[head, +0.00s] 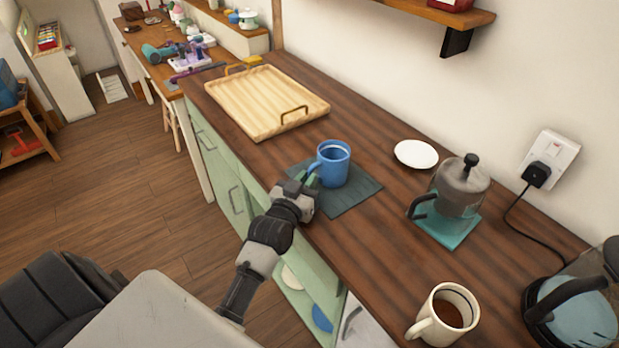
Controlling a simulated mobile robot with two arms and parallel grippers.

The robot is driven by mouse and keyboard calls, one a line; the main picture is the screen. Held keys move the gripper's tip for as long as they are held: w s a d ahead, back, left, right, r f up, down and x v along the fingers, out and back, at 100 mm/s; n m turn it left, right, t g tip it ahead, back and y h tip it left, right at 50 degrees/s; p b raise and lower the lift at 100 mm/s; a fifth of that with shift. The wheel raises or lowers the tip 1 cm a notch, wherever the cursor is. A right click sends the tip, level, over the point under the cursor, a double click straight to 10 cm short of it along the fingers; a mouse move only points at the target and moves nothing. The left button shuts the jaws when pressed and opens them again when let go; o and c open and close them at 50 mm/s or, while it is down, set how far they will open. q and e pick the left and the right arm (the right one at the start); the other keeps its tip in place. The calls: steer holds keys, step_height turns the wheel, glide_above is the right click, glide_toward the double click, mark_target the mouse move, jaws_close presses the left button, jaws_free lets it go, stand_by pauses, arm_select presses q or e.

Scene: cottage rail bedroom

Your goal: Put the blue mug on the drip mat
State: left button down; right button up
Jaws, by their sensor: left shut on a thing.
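The blue mug (334,166) stands upright over the dark grey drip mat (347,200) on the wooden counter. Its base looks to be on the mat, though a tiny gap cannot be ruled out. My left gripper (309,181) is shut on the mug's handle, on the mug's left side. The fingertips are partly hidden by the gripper body and the handle. My right gripper is not in view.
A wooden tray (250,98) lies behind the mat. A white saucer (416,154), a French press (461,186) on a teal mat (452,231), and a cream mug (442,317) stand to the right. A kettle (579,312) is at the right edge.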

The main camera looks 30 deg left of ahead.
arm_select(q)
steer(key=c, duration=1.4)
jaws_free()
steer(key=shift+f, duration=0.15)
steer(key=shift+o, duration=1.3)
steer(key=shift+r, duration=0.25)
steer(key=shift+s+f, duration=0.1)
steer(key=shift+s, duration=0.2)
steer(key=s+d+b, duration=0.1)
steer(key=s, duration=1)
steer(key=shift+s+d, duration=0.15)
steer(key=shift+s, duration=0.05)
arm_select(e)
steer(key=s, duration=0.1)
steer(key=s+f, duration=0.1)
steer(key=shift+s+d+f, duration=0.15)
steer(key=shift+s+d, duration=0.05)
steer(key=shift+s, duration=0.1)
